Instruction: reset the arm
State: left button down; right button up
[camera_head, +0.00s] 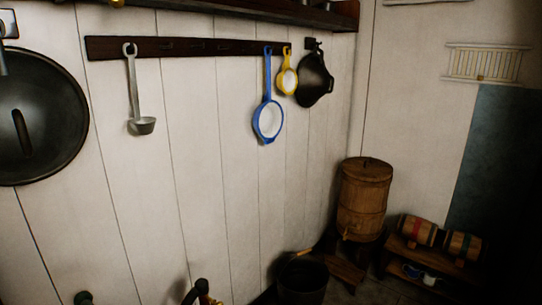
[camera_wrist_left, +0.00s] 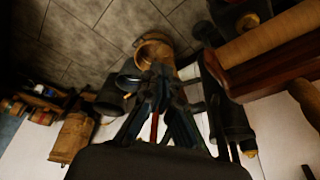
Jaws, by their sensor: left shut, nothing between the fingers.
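My left gripper (camera_wrist_left: 158,78) shows in the left wrist view, in the middle of the picture. Its dark fingers are together with nothing held between them. A thin red strip shows between the finger links. I cannot make out either gripper with certainty in the head view. My right gripper is not seen.
A wooden barrel (camera_head: 364,198), dark bucket (camera_head: 302,278) and small kegs (camera_head: 463,245) stand at lower right. A brown-rimmed pot (camera_wrist_left: 154,45) appears beyond the left fingers.

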pick_arm(q)
notch_tip(320, 180, down, 26)
jog(key=s+g, duration=0.1)
jog(key=s, duration=0.1)
jog(key=s+a+f+g, duration=0.1)
jog(key=s+a+f, duration=0.2)
jog(key=s+f, duration=1.1)
jog(key=shift+s+f, duration=0.35)
jog(key=shift+s, duration=0.85)
